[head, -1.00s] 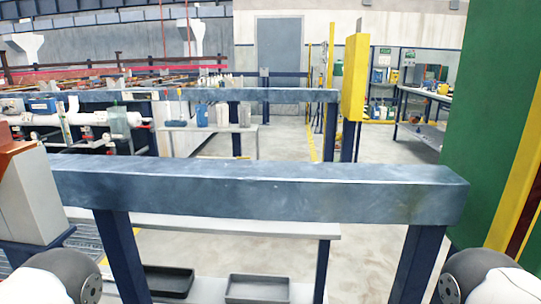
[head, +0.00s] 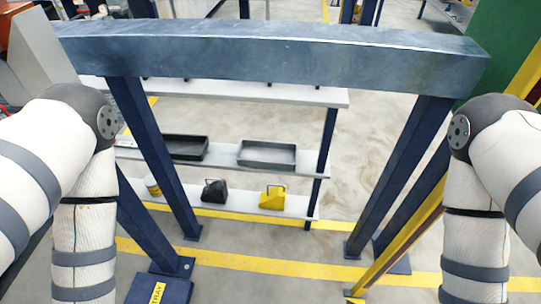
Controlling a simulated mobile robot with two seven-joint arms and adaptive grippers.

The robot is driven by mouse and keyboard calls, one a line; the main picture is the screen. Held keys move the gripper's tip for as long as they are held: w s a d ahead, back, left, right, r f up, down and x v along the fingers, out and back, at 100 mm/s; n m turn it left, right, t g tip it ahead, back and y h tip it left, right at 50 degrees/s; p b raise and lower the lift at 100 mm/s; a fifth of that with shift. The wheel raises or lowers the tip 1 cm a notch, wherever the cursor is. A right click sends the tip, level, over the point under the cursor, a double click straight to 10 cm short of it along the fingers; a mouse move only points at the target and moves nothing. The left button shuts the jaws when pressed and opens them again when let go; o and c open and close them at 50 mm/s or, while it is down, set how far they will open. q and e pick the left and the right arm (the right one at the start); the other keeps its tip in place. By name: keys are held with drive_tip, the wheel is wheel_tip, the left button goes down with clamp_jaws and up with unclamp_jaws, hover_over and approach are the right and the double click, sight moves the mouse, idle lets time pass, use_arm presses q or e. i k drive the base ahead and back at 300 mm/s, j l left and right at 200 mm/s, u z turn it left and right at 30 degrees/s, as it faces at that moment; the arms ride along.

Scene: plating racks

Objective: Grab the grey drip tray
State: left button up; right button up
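The grey drip tray (head: 267,165) is a shallow rectangular tray. It sits on the right part of the middle shelf (head: 222,158) of a rack, beyond the big blue-grey beam. A darker, black tray (head: 186,148) lies to its left on the same shelf, with a small gap between them. Both of my arms show at the left and right edges, bent downward. Neither of my grippers is in the picture, and nothing touches the grey tray.
A thick beam (head: 270,55) on dark blue legs (head: 155,150) spans the view in front of the rack. The bottom shelf (head: 240,206) holds a black item (head: 214,191), a yellow item (head: 273,197) and a can (head: 152,186). Yellow lines mark the floor, which is open right of the rack.

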sight(250, 153)
drive_tip(key=i+j+z, duration=0.1)
drive_tip(key=j+z, duration=0.25)
drive_tip(key=i+j+z, duration=0.1)
drive_tip(key=j+z, duration=0.2)
